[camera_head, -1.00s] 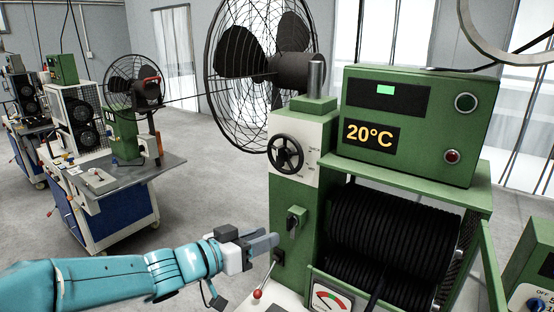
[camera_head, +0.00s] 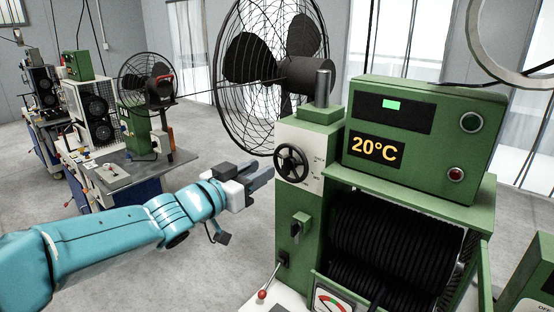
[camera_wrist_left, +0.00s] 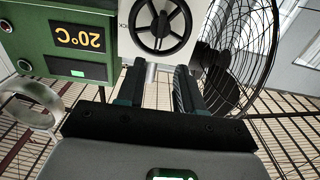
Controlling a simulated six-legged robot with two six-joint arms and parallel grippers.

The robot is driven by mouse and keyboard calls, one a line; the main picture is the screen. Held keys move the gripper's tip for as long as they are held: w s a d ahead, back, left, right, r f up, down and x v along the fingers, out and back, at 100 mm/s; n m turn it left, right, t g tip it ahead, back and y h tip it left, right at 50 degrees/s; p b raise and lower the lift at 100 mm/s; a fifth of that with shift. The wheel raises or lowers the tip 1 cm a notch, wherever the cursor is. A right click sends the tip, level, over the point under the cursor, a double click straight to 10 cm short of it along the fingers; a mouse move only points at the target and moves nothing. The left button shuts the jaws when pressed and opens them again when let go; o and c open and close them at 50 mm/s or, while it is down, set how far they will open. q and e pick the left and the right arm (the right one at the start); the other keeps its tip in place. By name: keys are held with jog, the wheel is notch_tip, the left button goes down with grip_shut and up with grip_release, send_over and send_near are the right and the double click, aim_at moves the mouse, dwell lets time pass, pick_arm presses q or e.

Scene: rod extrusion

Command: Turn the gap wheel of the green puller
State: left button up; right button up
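The green puller (camera_head: 421,150) stands on the right in the head view, with a display reading 20°C. Its black spoked gap wheel (camera_head: 291,164) sits on a white panel on the puller's front. My left gripper (camera_head: 262,174) is just left of the wheel and slightly lower, apart from it. In the left wrist view, which is upside down, the wheel (camera_wrist_left: 160,26) lies ahead beyond the fingertips. The two dark fingers (camera_wrist_left: 158,88) stand apart with nothing between them, so the gripper is open. My right gripper is not in view.
A black caged fan (camera_head: 270,72) stands behind the puller. Below the wheel are a green switch (camera_head: 300,227) and a red-knobbed lever (camera_head: 262,294). A pale ring (camera_head: 515,45) hangs at the upper right. Another workbench (camera_head: 125,172) stands at the left, with open floor between.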

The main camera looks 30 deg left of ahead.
aim_at(282, 158)
pick_arm(q)
jog(key=w, duration=0.4)
jog(key=w+d, duration=0.1)
jog(key=w, duration=0.1)
jog(key=shift+w+p, duration=0.2)
jog(key=shift+p, duration=0.2)
jog(key=shift+w+a, duration=0.15)
jog(key=shift+r, duration=0.1)
jog(key=shift+d, duration=0.2)
jog(key=shift+w+a, duration=0.1)
jog(key=shift+w, duration=0.05)
grip_shut()
